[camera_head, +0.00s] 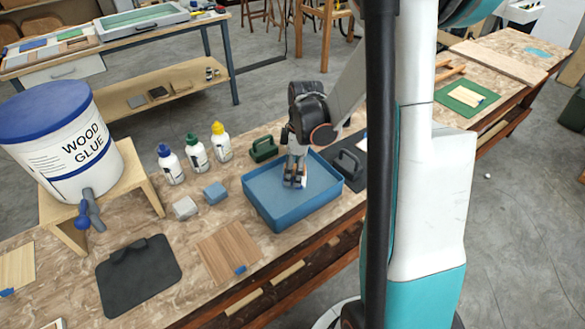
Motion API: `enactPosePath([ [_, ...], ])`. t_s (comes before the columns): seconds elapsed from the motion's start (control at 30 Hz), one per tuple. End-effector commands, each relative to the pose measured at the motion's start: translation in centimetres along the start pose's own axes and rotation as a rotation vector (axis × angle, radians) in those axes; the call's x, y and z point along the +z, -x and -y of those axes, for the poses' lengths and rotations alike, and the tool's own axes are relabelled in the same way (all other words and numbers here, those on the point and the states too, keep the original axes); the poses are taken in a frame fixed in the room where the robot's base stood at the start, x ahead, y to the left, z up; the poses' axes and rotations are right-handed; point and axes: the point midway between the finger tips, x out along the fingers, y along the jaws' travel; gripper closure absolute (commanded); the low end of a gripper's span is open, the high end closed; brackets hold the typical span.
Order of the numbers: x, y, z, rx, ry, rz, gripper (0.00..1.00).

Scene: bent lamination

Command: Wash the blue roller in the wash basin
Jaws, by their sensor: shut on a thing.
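The wash basin (262,208) is a blue rectangular tray with low walls, standing on the workbench right of the middle. My gripper (294,182) points down inside the basin's outline, near its middle. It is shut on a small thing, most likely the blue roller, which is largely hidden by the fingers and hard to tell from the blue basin. I cannot tell whether it touches the basin floor. No other blue roller is plain to see on the bench.
A green roller-like tool (264,149) stands behind the basin, and a dark handled one (348,165) stands close to its right.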

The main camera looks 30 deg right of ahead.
Motion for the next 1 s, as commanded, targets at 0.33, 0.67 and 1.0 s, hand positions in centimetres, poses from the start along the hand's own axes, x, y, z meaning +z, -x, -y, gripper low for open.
enactPosePath([
  [0.33, -1.9, -0.2, 1.6, 0.0, 0.002, 0.0, 0.55],
  [0.67, -4.0, -0.5, 3.3, 0.0, 0.002, 0.0, 0.55],
  [1.0, -4.6, -0.5, 3.9, 0.0, 0.0, 0.0, 0.55],
])
